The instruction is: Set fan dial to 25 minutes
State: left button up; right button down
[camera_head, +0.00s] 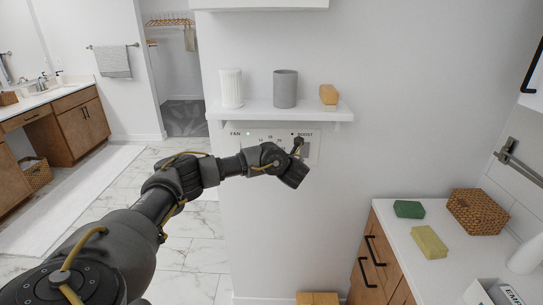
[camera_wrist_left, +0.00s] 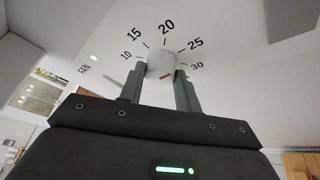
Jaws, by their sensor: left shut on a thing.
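The white fan dial (camera_wrist_left: 161,63) shows in the left wrist view, on a white panel with the numbers 10, 15, 20, 25 and 30 around it. A red mark sits on the dial's near side, low and a little right of its middle; I cannot tell exactly which number it lines up with. My left gripper (camera_wrist_left: 160,82) is shut on the dial, one finger on each side. In the head view my left arm reaches across the panel (camera_head: 313,148) and hides the dial; only some numbers show above it. My right gripper is not in view.
A white shelf (camera_head: 280,110) just above the panel holds a white ribbed cup (camera_head: 231,88), a grey cup (camera_head: 285,88) and an orange-tan block (camera_head: 328,95). A counter at right bears a green sponge (camera_head: 409,209), a yellow sponge (camera_head: 429,242) and a wicker basket (camera_head: 478,211).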

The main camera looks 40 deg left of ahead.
pick_arm(q)
jog(key=shift+f+m, duration=0.15)
jog(key=shift+m, duration=0.15)
dwell(0.4)
jog(key=o, duration=1)
jog(key=p+v, duration=0.1)
jog(key=v, duration=0.9)
jog(key=shift+s+d+p, duration=0.25)
jog(key=shift+d+p, duration=0.1)
jog(key=shift+p, duration=0.05)
